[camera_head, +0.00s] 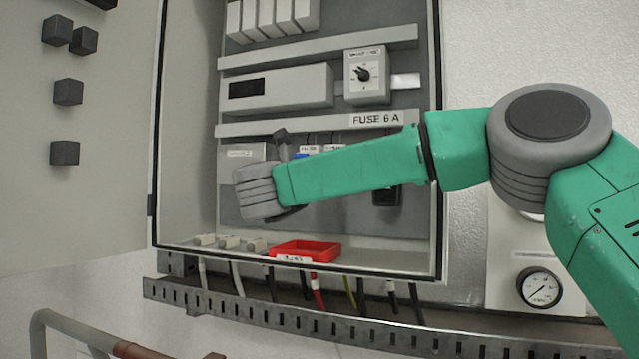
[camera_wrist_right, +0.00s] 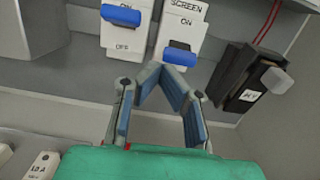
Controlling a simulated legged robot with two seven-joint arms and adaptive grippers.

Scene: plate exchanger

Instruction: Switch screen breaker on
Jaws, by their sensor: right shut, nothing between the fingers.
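The screen breaker (camera_wrist_right: 183,40) is a white switch in the right wrist view, labelled SCREEN, with ON printed below the label. Its blue toggle (camera_wrist_right: 179,56) sits low, below the ON mark. My right gripper (camera_wrist_right: 162,72) is shut and empty, with its fingertips just below this toggle. I cannot tell whether they touch it. In the head view my right arm reaches into the cabinet from the right and largely hides the breakers. My left gripper is in neither view.
A neighbouring breaker (camera_wrist_right: 123,30) has its blue toggle high, with OFF visible below. A black fuse holder (camera_wrist_right: 250,80) stands to the right. On the cabinet floor are a red tray (camera_head: 318,248) and several pale blocks (camera_head: 229,243). The open door (camera_head: 110,150) is at left.

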